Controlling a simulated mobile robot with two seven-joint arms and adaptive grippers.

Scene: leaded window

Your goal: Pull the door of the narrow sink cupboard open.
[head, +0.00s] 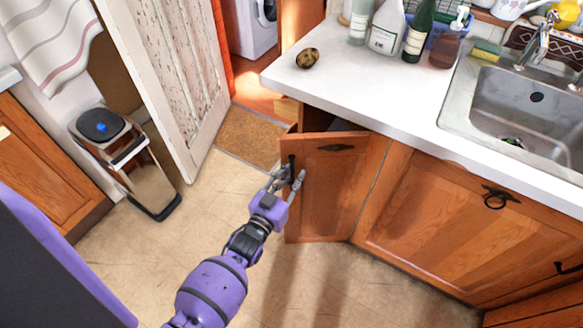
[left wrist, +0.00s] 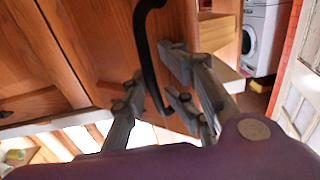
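The narrow sink cupboard's wooden door (head: 328,190) stands partly open in the head view, its left edge swung out from the counter. A dark gap shows above its top edge. Its black handle (head: 291,167) is near the left edge; the handle also shows in the left wrist view (left wrist: 146,50). My left gripper (head: 287,179) is at this handle. In the left wrist view its fingers (left wrist: 150,95) are spread apart, with the handle between them and closer to the right finger. Contact is unclear. My right gripper is not in view.
The wider cupboard door (head: 440,220) beside it is closed. The worktop (head: 345,85) holds a brown round item (head: 307,58), bottles and the sink (head: 530,100). A bin (head: 130,165) and a worn white door (head: 170,70) stand left. The floor (head: 150,250) between is clear.

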